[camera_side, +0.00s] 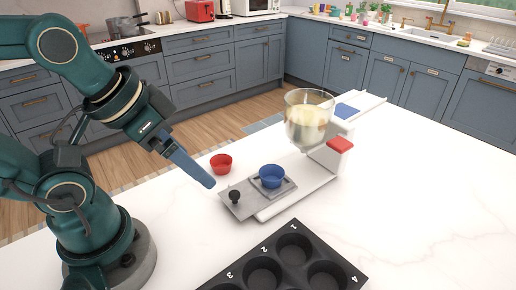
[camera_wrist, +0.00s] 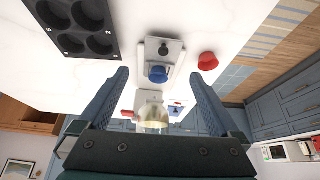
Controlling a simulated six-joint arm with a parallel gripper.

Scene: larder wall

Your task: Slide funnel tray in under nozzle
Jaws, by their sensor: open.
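The grey funnel tray (camera_side: 240,205) has a black knob (camera_side: 235,195) at its front end and carries a blue cup (camera_side: 271,176). It sits at the front of a white base, drawn out from under the clear hopper (camera_side: 308,118), which holds pale batter. The nozzle beneath the hopper is not clearly visible. My gripper (camera_side: 212,184) is in the air to the left of the tray, apart from the knob. In the wrist view, its blue fingers (camera_wrist: 158,95) are spread and empty, with the tray (camera_wrist: 174,52), knob and blue cup beyond them.
A red cup (camera_side: 221,163) stands on the white counter left of the tray. A black muffin tin (camera_side: 290,262) with numbered cups lies at the front. A red lever (camera_side: 340,144) sticks out from the dispenser's right side. The counter right of the dispenser is clear.

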